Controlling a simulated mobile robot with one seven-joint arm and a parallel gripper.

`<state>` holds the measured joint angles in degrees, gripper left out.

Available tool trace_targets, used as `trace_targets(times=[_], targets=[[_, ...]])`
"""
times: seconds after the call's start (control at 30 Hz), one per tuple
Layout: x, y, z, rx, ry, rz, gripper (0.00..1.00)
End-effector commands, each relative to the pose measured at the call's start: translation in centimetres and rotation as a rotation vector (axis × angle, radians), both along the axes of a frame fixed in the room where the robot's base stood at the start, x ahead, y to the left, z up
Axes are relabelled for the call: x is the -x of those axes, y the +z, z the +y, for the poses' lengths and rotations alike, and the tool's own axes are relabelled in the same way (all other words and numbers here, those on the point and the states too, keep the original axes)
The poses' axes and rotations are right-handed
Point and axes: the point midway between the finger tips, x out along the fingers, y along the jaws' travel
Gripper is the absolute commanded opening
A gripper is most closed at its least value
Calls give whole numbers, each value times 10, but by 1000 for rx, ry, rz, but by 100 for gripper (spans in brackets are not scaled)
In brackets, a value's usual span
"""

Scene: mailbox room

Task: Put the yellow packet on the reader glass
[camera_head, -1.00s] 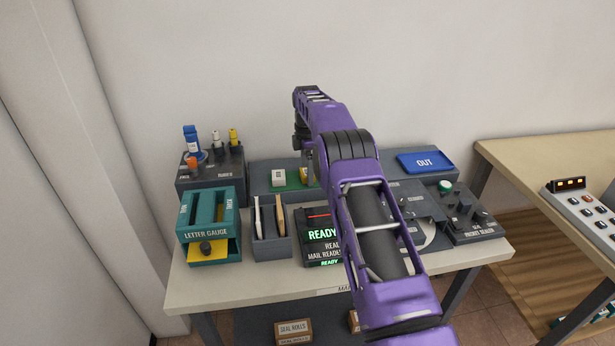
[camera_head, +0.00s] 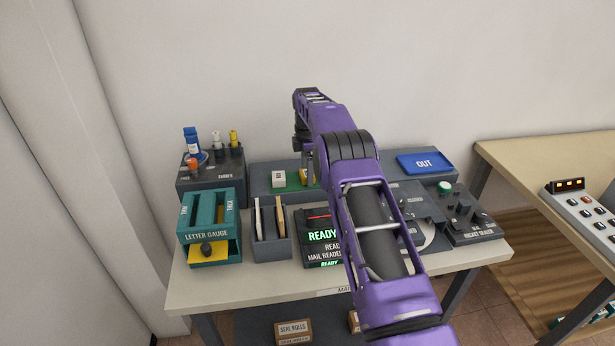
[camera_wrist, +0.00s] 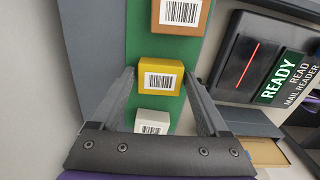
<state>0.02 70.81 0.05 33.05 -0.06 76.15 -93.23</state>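The yellow packet (camera_wrist: 160,77) lies on a green strip, its barcode label facing up. It shows partly in the head view (camera_head: 303,176), beside my arm. My gripper (camera_wrist: 164,88) is open, with one finger on each side of the yellow packet in the wrist view; I cannot tell whether they touch it. The mail reader (camera_head: 322,235) stands in front of the strip, its READY sign lit green. Its dark reader glass (camera_wrist: 242,64) carries a red line and has nothing on it.
A white packet (camera_wrist: 153,122) and an orange-brown packet (camera_wrist: 182,14) lie on the green strip on either side of the yellow one. The letter gauge (camera_head: 209,230), an upright slotted holder (camera_head: 271,248) and a blue OUT tray (camera_head: 424,162) stand on the table.

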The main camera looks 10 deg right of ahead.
Motion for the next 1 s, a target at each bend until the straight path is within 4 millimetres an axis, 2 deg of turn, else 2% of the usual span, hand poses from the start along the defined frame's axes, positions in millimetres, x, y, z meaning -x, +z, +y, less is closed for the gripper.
trace_targets(times=[0.03, 0.37, 0.57, 1.0], targets=[[0, 0, 0, 0, 0, 0, 67], [0, 0, 0, 0, 0, 0, 9], [0, 4, 0, 0, 0, -1, 8], [-1, 29, 0, 0, 0, -3, 8]])
